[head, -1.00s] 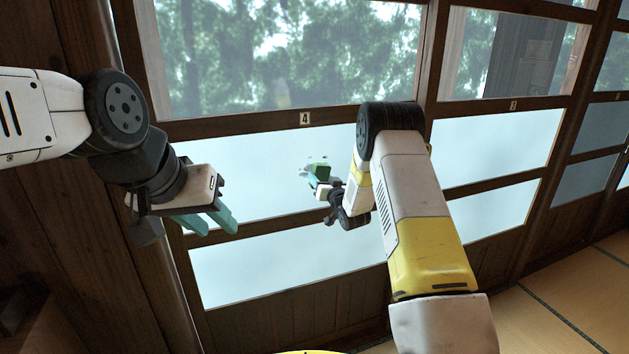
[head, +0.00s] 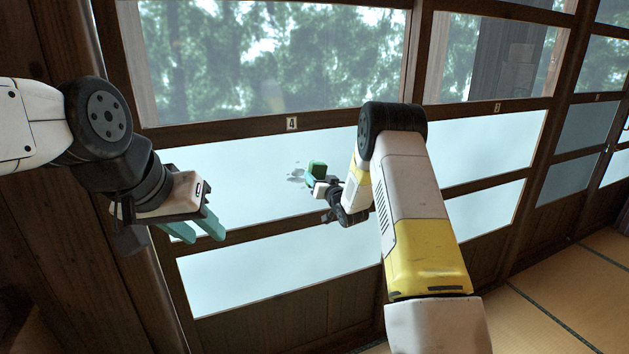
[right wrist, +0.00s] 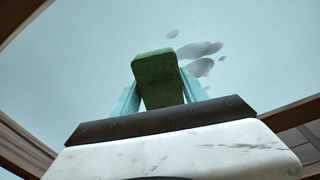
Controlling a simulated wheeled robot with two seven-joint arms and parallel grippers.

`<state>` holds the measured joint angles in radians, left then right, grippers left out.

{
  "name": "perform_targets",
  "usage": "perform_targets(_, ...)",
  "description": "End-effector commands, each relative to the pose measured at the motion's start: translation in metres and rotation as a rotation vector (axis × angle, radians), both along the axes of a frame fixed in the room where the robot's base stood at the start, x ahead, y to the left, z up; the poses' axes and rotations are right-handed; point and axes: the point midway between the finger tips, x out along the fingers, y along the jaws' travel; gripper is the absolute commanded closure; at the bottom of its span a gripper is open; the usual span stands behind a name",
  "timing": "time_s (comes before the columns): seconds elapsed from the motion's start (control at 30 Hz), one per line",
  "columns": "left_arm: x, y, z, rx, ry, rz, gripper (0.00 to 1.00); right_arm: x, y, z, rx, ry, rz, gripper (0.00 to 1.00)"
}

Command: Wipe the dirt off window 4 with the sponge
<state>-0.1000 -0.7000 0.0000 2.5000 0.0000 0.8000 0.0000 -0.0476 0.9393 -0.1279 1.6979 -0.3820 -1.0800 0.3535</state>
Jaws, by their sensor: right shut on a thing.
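Window 4 (head: 230,172) has a frosted pane below its number tag (head: 292,124). Grey dirt spots (head: 296,175) sit on this pane, just left of the green sponge (head: 317,168) in the head view. In the right wrist view the dirt (right wrist: 200,58) lies right of and above the sponge (right wrist: 158,78). My right gripper (right wrist: 160,92) is shut on the sponge, close to the pane; I cannot tell whether the sponge touches it. My left gripper (head: 197,228) hangs empty before the left part of the window, its two teal fingers apart.
Dark wooden rails and posts (head: 220,128) frame the panes. Window 3 (head: 485,140) is to the right, beyond my right arm. A wooden wall (head: 60,230) stands close on the left. Tatami floor (head: 565,285) is clear at the lower right.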

Motion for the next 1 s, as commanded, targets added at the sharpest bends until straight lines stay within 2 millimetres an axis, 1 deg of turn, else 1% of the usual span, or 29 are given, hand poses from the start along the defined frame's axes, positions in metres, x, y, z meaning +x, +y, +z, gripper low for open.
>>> perform_targets(0.03,0.0,0.0,0.0,0.0,0.0,0.0,0.64,-0.002,0.011,0.004,0.004,-0.007,0.012,0.81)
perform_targets(0.23,0.0,0.0,0.0,0.0,0.0,0.0,0.64,-0.009,0.029,0.003,0.005,-0.005,0.014,0.81)
perform_targets(0.47,0.0,0.0,0.0,0.0,0.0,0.0,0.64,-0.012,0.036,0.002,0.004,-0.003,0.012,0.81)
perform_targets(0.8,0.0,0.0,0.0,0.0,0.0,0.0,0.64,-0.022,0.06,0.001,0.003,-0.002,0.011,0.81)
perform_targets(1.0,0.0,0.0,0.0,0.0,0.0,0.0,0.64,-0.024,0.066,0.0,0.002,0.0,0.008,0.81)
